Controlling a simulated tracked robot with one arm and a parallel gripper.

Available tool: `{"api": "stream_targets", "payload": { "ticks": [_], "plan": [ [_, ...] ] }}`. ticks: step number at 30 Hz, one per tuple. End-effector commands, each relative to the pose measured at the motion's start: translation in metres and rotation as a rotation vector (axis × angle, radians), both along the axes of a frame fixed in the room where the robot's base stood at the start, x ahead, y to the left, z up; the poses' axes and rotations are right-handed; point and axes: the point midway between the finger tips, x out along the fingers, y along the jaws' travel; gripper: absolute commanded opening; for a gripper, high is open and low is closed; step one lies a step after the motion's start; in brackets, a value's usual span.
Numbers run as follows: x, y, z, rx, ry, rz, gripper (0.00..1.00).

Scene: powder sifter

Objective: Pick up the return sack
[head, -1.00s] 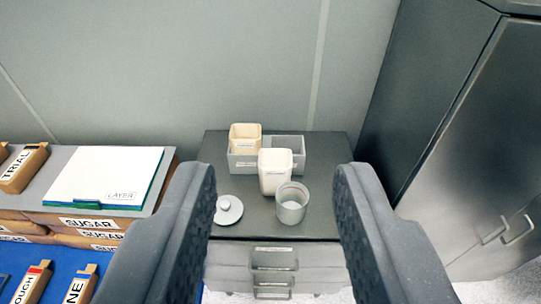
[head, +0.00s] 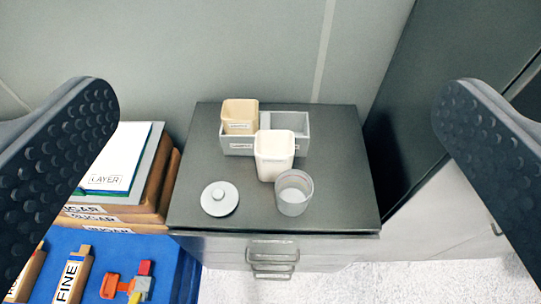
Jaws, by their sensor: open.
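I see no item that I can surely name as the return sack. A tan square-topped container (head: 239,115) stands in the left part of a grey divided box (head: 287,148) on a dark-topped drawer cabinet. A cream container (head: 274,150) stands in front of the box. Both carry small labels that I cannot read. My gripper (head: 277,100) is wide open and empty, its fingers at the left and right edges of the view, with the cabinet between them in the picture.
A grey cup (head: 293,193) and a round knobbed lid (head: 220,198) are on the cabinet top (head: 330,215). Sugar sacks (head: 110,222) are stacked at the left. A FINE packet (head: 72,277) and coloured blocks (head: 130,285) lie on blue. A dark locker (head: 430,130) stands right.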

Motion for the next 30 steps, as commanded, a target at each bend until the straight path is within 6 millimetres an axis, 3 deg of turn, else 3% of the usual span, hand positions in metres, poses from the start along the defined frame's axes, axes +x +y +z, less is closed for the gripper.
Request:
{"api": "stream_targets", "payload": {
  "ticks": [1,6,11,15,21,25,30],
  "plan": [
    [0.022,0.002,-0.024,0.004,0.014,0.01,1.0],
    [0.096,0.003,-0.106,0.014,0.029,0.038,1.0],
    [0.151,0.006,-0.192,0.022,0.038,0.043,1.0],
    [0.187,0.007,-0.273,0.024,0.049,0.033,1.0],
    [0.213,0.006,-0.376,0.013,0.065,0.007,1.0],
    [0.219,0.004,-0.416,0.005,0.069,-0.009,1.0],
    [0.222,0.003,-0.436,-0.002,0.066,-0.021,1.0]
  ]
}}
